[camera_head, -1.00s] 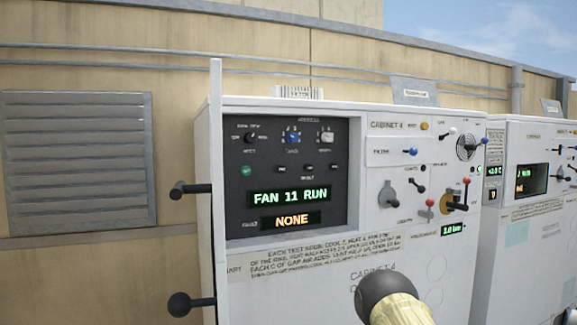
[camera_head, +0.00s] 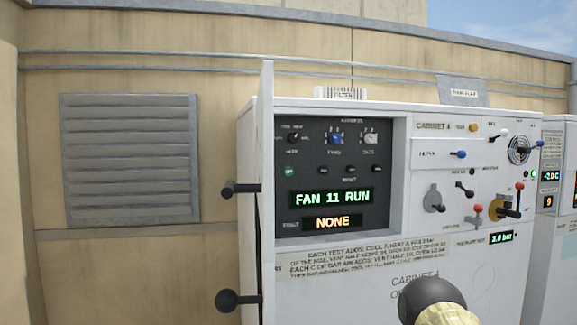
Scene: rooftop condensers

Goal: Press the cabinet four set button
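Cabinet four (camera_head: 330,262) is a white unit with "CABINET 4" lettering, right of centre. Its recessed dark control panel (camera_head: 295,190) holds a row of small buttons: a green one (camera_head: 289,172) at the left and several dark ones, such as this dark button (camera_head: 350,170). Their labels are too small to read, so I cannot tell which is set. Above are a blue knob (camera_head: 335,138) and a pale knob (camera_head: 371,138). A green display (camera_head: 331,198) reads "FAN 11 RUN" and an orange display (camera_head: 333,223) reads "NONE". My gripper is not in view.
Two black-knobbed handles, an upper handle (camera_head: 230,188) and a lower handle (camera_head: 227,300), stick out at the cabinet's left. Coloured levers, including a blue-tipped lever (camera_head: 458,154), project at the right. A louvre (camera_head: 130,158) is on the wall.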

